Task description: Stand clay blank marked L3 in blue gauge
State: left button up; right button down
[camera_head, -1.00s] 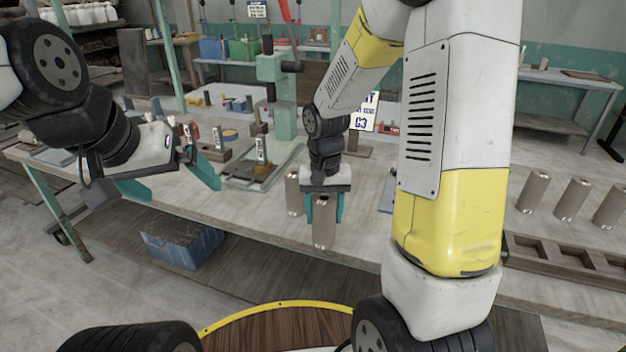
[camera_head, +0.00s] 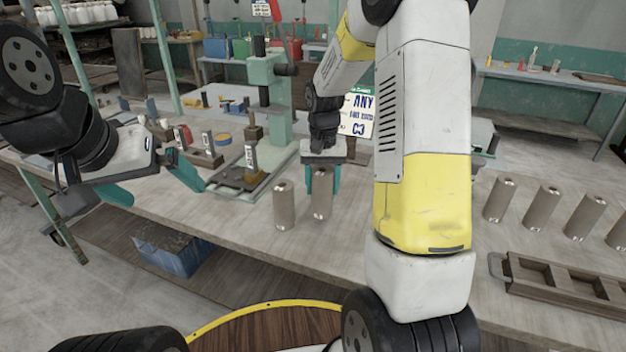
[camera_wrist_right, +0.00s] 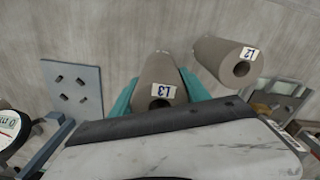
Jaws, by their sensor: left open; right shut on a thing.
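My right gripper (camera_head: 322,178) is shut on a brown clay cylinder (camera_head: 320,203). In the right wrist view this blank (camera_wrist_right: 157,76) carries the label L3 and sits between the teal fingers. It is upright; whether it touches the table is unclear. A second clay cylinder (camera_head: 284,206) stands just left of it; in the right wrist view this one (camera_wrist_right: 222,61) is labelled L2. My left gripper (camera_head: 152,190) is open and empty, over the table's left part. I cannot clearly tell the blue gauge.
Several clay cylinders (camera_head: 542,207) stand at the right behind a wooden compartment tray (camera_head: 570,284). A green press (camera_head: 270,95) and a sign (camera_head: 357,115) stand behind. A blue-grey plate with pins (camera_wrist_right: 75,90) lies near the held blank. The front table middle is clear.

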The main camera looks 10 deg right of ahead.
aim_at(325, 191)
jog(key=shift+w+d+f, duration=0.1)
jog(key=shift+w+d, duration=0.25)
jog(key=shift+w, duration=0.3)
jog(key=shift+w+d+f, duration=0.1)
jog(key=shift+w+d, duration=0.25)
jog(key=shift+w, duration=0.3)
jog(key=shift+f, duration=1.65)
jog(key=shift+f, duration=0.1)
jog(key=c, duration=0.5)
grip_release()
jog(key=shift+f, duration=0.1)
